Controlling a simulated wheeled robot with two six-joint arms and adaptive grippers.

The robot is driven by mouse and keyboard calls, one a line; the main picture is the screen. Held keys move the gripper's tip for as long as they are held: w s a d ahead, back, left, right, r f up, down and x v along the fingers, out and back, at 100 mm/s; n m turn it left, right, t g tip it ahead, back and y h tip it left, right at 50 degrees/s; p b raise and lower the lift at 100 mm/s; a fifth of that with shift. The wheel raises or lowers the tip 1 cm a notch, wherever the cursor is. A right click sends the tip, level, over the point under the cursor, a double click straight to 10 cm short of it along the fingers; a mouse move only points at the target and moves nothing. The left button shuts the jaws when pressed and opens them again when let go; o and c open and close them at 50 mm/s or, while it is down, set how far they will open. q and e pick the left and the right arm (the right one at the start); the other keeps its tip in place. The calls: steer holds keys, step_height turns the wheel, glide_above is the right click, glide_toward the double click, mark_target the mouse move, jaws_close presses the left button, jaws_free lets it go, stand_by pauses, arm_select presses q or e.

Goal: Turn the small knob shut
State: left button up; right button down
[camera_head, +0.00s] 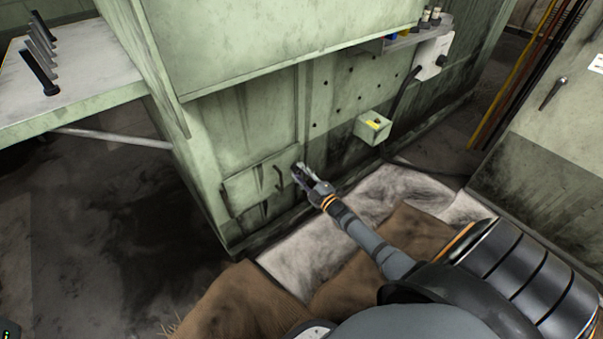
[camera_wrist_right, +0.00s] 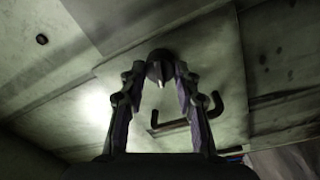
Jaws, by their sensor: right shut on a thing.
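The small knob (camera_wrist_right: 160,67) is a dark round piece with a light-catching ridge on the green panel (camera_head: 258,185) low on the machine's front. My right gripper (camera_head: 299,170) is at this panel, in the head view near its upper right edge. In the right wrist view, the fingertips of my right gripper (camera_wrist_right: 160,75) are shut on the knob, one on each side. In the head view the gripper hides the knob.
A dark bent handle (camera_wrist_right: 190,119) sticks out of the panel close to the right finger. Pale and brown sheets (camera_head: 405,190) cover the floor below. A table (camera_head: 75,85) is at left.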

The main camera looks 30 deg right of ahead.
steer(key=shift+n, duration=1.8)
steer(key=shift+n+y, duration=0.3)
steer(key=c, duration=1)
jaws_free()
steer(key=shift+o, duration=0.2)
steer(key=s+d, duration=0.1)
steer(key=s, duration=1.1)
steer(key=shift+f, duration=0.4)
